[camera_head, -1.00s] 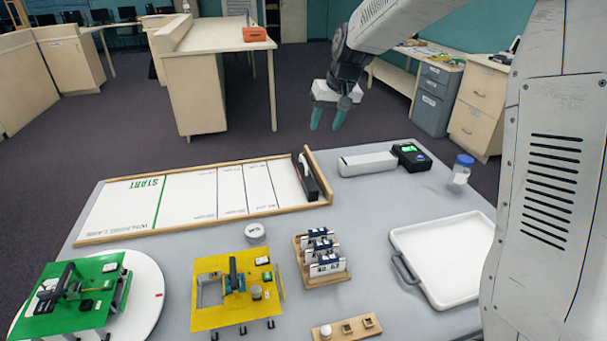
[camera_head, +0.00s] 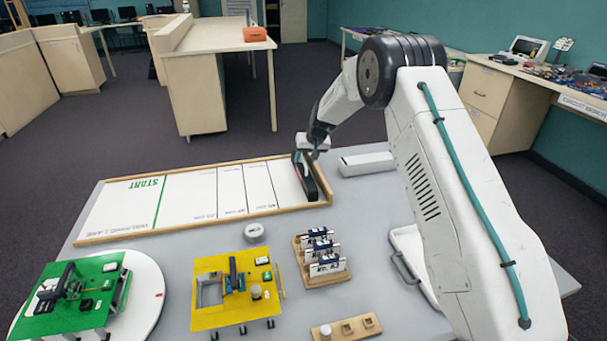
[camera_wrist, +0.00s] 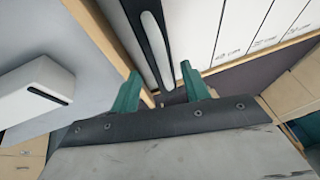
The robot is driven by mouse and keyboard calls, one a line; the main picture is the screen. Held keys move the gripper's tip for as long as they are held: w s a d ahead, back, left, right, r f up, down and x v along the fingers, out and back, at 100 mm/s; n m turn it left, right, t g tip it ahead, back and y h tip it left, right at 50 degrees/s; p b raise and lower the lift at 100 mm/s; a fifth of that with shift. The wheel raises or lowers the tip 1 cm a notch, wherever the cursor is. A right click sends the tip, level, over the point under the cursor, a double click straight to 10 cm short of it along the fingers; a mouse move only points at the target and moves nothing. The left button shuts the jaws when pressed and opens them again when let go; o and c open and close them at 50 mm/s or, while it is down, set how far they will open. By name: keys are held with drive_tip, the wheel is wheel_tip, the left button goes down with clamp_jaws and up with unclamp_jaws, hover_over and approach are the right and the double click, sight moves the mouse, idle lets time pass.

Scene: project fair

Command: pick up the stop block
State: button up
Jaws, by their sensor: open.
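The stop block looks to be the long black block (camera_head: 311,187) with a pale grip on top, lying across the right end of the white walking lane (camera_head: 190,196). My gripper (camera_head: 308,160) is above the far end of this block and hides part of it. In the wrist view the block (camera_wrist: 147,35) runs up from between my two green fingertips (camera_wrist: 160,72). The fingers are apart, with nothing held between them. I cannot tell how high the tips are above the block.
A wooden rail (camera_wrist: 104,30) runs alongside the block. A white box (camera_head: 366,163) stands right of the lane. A rack of small modules (camera_head: 320,262), a yellow board (camera_head: 232,317) and a green board (camera_head: 95,318) are nearer. My arm partly covers a white tray (camera_head: 408,250).

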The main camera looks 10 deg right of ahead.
sight(303, 169)
drive_tip(key=x, duration=0.3)
drive_tip(key=shift+f, duration=0.4)
drive_tip(key=shift+r, duration=0.1)
drive_tip(key=c, duration=0.8)
drive_tip(key=shift+c, duration=0.2)
